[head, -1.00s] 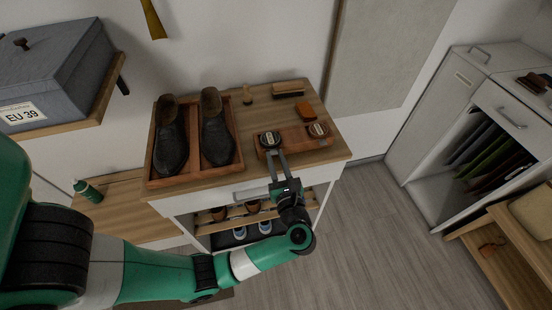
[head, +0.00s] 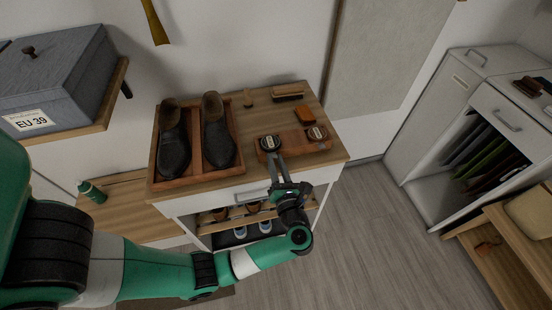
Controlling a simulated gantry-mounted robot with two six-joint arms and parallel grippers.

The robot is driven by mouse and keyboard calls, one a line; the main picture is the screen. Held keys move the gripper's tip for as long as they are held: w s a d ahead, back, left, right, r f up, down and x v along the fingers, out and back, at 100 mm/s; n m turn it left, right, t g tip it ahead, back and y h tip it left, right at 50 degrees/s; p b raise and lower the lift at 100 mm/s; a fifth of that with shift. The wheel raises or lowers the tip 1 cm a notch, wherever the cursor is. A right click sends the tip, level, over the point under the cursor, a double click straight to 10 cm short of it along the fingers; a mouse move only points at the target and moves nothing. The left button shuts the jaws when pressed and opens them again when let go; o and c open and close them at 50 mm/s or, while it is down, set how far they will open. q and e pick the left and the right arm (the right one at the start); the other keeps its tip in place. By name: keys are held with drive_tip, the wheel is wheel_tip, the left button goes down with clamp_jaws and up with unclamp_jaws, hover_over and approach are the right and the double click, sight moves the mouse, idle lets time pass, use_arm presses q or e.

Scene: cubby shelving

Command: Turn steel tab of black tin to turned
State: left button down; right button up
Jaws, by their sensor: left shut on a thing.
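The black tin (head: 269,142) is a small round tin with a pale label, sitting at the left end of a reddish-brown wooden holder (head: 296,146) on the cabinet top. A second round tin (head: 317,133), brownish, sits at the holder's right end. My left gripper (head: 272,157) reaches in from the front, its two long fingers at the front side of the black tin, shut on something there. The steel tab is too small to make out and is likely hidden by the fingertips. My right gripper is not in view.
Two dark shoes (head: 174,148) stand in a wooden tray on the left of the cabinet top (head: 265,112). A brush (head: 288,92), an orange block (head: 304,115) and a small wooden knob-like item (head: 248,98) lie behind the holder. A shoe shelf is below my gripper.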

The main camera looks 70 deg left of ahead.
use_arm(q)
drive_tip(key=m+p, duration=0.3)
drive_tip(key=m, duration=0.2)
drive_tip(key=shift+r+m, duration=0.15)
drive_tip(key=shift+m, duration=0.15)
drive_tip(key=m+p, duration=0.1)
drive_tip(key=m, duration=0.1)
drive_tip(key=shift+m+p, duration=0.3)
drive_tip(key=shift+f+m, duration=0.2)
drive_tip(key=shift+m, duration=0.1)
drive_tip(key=shift+f, duration=0.1)
idle(0.8)
drive_tip(key=c, duration=0.7)
unclamp_jaws()
drive_tip(key=shift+s, duration=0.1)
